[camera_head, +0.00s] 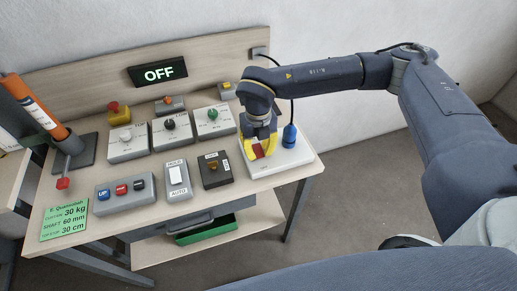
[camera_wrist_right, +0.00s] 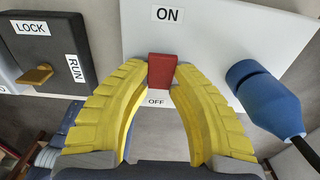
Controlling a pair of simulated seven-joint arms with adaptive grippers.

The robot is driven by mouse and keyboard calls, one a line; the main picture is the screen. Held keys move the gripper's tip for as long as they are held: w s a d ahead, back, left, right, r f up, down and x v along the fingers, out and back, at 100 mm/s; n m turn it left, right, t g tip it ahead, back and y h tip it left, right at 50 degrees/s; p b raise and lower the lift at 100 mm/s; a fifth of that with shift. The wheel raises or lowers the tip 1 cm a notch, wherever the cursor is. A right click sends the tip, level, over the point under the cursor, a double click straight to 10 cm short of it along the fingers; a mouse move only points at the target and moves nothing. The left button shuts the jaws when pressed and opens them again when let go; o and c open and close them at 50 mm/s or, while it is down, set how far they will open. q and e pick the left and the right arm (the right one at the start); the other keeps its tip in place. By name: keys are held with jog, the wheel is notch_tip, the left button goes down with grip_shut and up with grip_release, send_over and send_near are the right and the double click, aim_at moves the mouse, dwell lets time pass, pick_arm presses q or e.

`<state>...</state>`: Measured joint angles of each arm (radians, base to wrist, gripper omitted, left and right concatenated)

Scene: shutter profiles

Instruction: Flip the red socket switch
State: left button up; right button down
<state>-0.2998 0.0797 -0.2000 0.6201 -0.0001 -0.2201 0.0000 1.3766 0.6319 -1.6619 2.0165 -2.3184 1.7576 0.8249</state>
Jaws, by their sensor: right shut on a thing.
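The red socket switch (camera_wrist_right: 162,71) is a small block on a white panel (camera_wrist_right: 215,22), with an ON label above it and an OFF label below it in the right wrist view. In the head view, the switch (camera_head: 258,152) shows between yellow fingers on the white panel (camera_head: 292,158) at the table's right end. My right gripper (camera_wrist_right: 162,75) is shut on the switch, one yellow fingertip at each side. My left gripper is not in view.
A blue plug (camera_head: 289,135) with a black cable stands right of the switch. A black LOCK/RUN box (camera_head: 215,170) is close on the left. Several other switch boxes fill the table. A display (camera_head: 158,73) reads OFF.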

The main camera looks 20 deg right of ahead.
aim_at(258, 151)
jog(key=c, duration=1.1)
grip_release()
jog(key=shift+r, duration=0.1)
jog(key=r, duration=1.1)
jog(key=shift+w+r, duration=0.2)
jog(key=shift+r, duration=0.2)
